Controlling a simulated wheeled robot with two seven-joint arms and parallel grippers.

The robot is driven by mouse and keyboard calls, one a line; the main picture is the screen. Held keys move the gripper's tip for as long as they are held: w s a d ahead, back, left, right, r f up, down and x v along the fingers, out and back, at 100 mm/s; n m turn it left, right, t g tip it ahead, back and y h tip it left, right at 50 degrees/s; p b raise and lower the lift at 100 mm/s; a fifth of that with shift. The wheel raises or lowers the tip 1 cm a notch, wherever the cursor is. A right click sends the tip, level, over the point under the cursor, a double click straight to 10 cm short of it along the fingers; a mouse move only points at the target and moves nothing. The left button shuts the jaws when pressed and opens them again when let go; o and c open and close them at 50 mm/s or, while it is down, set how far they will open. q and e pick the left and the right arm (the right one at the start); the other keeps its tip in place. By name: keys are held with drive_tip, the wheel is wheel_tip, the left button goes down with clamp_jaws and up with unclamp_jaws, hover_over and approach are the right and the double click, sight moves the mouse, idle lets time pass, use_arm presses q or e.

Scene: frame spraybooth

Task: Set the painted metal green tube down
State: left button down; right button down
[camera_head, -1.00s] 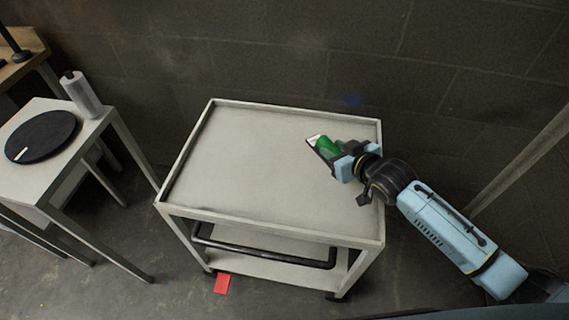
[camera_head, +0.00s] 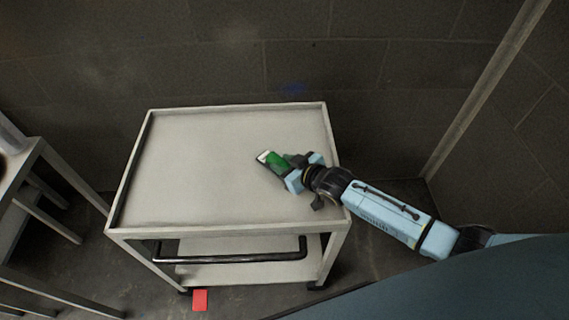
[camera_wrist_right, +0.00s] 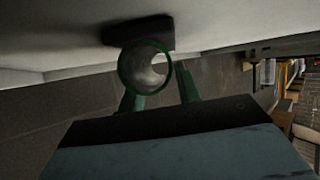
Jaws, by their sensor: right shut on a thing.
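The green tube (camera_head: 276,161) is held by my right gripper (camera_head: 281,167), above the right part of the trolley's pale top tray (camera_head: 190,170). The tube lies tilted in the head view, with a pale end toward the upper left. In the right wrist view its round open end (camera_wrist_right: 145,68) shows as a green ring with a grey inside. My right gripper is shut on the tube. I cannot tell whether the tube touches the tray. My left gripper is not in view.
The tray has a raised rim and is otherwise empty, with free room left of the tube. A dark handle bar (camera_head: 235,257) runs along the trolley's front. A red piece (camera_head: 200,300) lies on the floor. A table (camera_head: 22,175) stands at the left edge; a wall is behind.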

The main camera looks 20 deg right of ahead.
drive_tip(key=shift+f, duration=0.1)
drive_tip(key=c, duration=1)
unclamp_jaws()
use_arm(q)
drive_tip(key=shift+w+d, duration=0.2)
use_arm(e)
drive_tip(key=shift+o, duration=0.2)
drive_tip(key=shift+s+d+r, duration=0.1)
drive_tip(key=shift+s+r, duration=0.15)
drive_tip(key=p+v, duration=0.3)
drive_tip(key=v, duration=0.7)
drive_tip(key=shift+s+d+r, duration=0.1)
drive_tip(key=shift+d+r, duration=0.05)
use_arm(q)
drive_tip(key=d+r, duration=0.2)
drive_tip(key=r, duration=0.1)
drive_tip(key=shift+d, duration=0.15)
use_arm(e)
drive_tip(key=shift+s+d+r, duration=0.15)
drive_tip(key=shift+s+r, duration=0.05)
drive_tip(key=shift+s, duration=0.25)
